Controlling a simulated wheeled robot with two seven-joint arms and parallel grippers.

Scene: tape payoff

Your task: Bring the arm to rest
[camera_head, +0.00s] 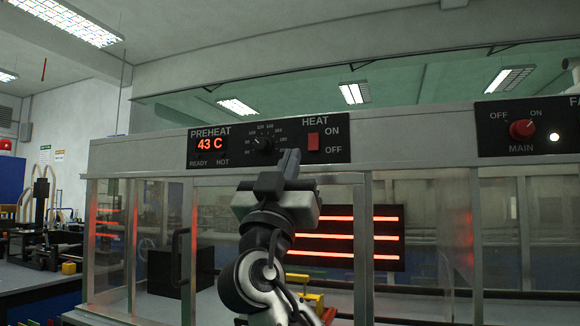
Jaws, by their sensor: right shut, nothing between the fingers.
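My right gripper (290,163) is shut and empty. It is raised in front of the machine's upper panel (224,162), with its tips pointing up. In the picture its tips lie just below and left of the red HEAT switch (313,141) and right of the PREHEAT dial (262,145). I cannot tell whether the tips touch the panel. The red display (210,144) reads 43 C. My right arm comes up from the bottom middle and hides part of the machine front. My left gripper is not in view.
Glowing red heater bars (345,237) show behind the clear front. A black handle (181,255) stands left of my arm. A red MAIN knob (522,129) with a lit white lamp (554,137) is at the right. A workbench (30,276) stands at the far left.

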